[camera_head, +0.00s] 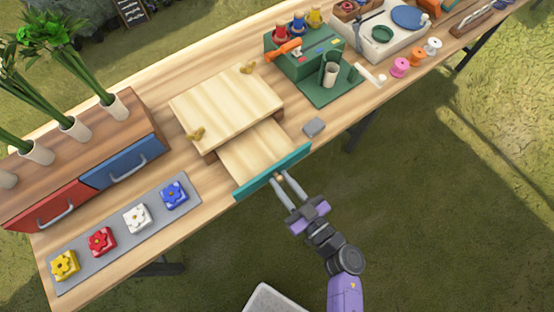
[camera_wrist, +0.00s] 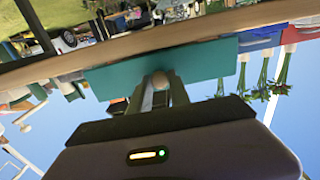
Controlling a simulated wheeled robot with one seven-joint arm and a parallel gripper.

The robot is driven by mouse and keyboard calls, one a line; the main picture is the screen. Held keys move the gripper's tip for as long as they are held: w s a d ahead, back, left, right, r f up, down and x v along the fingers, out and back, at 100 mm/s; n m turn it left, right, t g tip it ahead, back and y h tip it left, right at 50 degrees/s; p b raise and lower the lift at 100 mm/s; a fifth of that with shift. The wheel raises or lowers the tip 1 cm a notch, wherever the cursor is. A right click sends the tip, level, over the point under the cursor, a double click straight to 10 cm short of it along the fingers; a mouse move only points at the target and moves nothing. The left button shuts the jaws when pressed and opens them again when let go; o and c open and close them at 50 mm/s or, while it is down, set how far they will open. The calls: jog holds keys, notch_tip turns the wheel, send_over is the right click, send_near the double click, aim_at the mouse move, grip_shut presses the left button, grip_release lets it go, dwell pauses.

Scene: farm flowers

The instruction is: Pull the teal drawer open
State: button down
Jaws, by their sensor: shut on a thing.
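The teal drawer (camera_head: 272,172) is pulled partly out of its light wood box (camera_head: 226,108) in the head view. Its bare wooden inside (camera_head: 255,148) shows between the box and the teal front. My gripper (camera_head: 279,178) is at the outer face of the drawer front, shut on the round knob. In the wrist view the teal front (camera_wrist: 205,62) spans the middle, and the knob (camera_wrist: 160,79) sits between the fingertips of my gripper (camera_wrist: 161,88). The fingers hide part of the knob.
Red (camera_head: 52,206) and blue (camera_head: 124,163) drawers and a grey mat (camera_head: 110,217) with flower blocks are on the left. A green stand (camera_head: 305,60) is behind. Open grass lies before the table.

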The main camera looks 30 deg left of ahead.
jog(key=c, duration=1.2)
grip_release()
jog(key=shift+c, duration=0.2)
jog(key=v, duration=0.8)
jog(key=shift+b, duration=0.4)
